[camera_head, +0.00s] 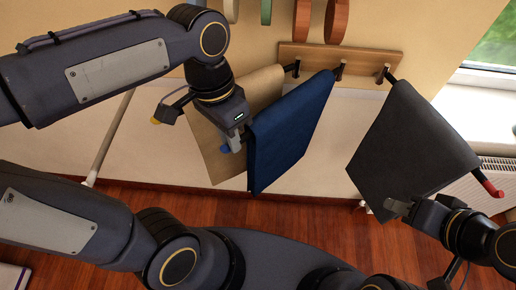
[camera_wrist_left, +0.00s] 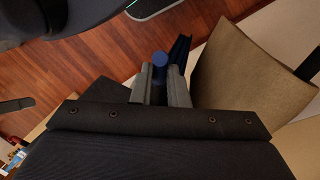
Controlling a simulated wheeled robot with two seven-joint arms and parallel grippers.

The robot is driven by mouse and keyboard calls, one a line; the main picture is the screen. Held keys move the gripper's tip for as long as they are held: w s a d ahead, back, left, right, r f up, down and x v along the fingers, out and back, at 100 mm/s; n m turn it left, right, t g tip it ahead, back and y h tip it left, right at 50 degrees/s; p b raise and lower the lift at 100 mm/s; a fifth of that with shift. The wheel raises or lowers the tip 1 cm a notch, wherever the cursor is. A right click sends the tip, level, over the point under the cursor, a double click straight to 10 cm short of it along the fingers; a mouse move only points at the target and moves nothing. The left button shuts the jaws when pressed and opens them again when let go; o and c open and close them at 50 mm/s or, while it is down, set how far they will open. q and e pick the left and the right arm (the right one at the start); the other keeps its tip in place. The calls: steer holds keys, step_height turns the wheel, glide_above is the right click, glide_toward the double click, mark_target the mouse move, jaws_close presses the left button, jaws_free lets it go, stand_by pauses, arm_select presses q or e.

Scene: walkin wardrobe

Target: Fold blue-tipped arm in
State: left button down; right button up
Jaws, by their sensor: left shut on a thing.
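A wooden wall board (camera_head: 342,62) carries three swing-out arms hung with cloths. The blue-tipped arm (camera_head: 225,149) bears a dark blue cloth (camera_head: 288,130) and points out to the lower left. My left gripper (camera_head: 236,142) is shut on this arm near its tip; the blue tip also shows between the fingers in the left wrist view (camera_wrist_left: 160,59). The red-tipped arm (camera_head: 492,189) bears a dark grey cloth (camera_head: 405,140) and points to the lower right. My right gripper (camera_head: 398,208) is by the grey cloth's lower edge; whether its fingers are apart cannot be made out.
A beige cloth (camera_head: 205,150) hangs left of the blue cloth, on an arm with a yellow tip (camera_head: 155,121). It also shows in the left wrist view (camera_wrist_left: 232,65). A radiator (camera_head: 492,165) and window sill (camera_head: 480,108) are at right. A pale pole (camera_head: 108,140) leans at left.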

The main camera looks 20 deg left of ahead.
arm_select(q)
steer(key=w+a+m, duration=0.2)
steer(key=w+a, duration=0.2)
steer(key=shift+a, duration=0.4)
steer(key=c, duration=1.4)
jaws_free()
step_height(320, 180, up, 8)
steer(key=a, duration=0.1)
steer(key=shift+w+f+p, duration=0.15)
steer(key=shift+w+p, duration=0.15)
steer(key=shift+w, duration=0.15)
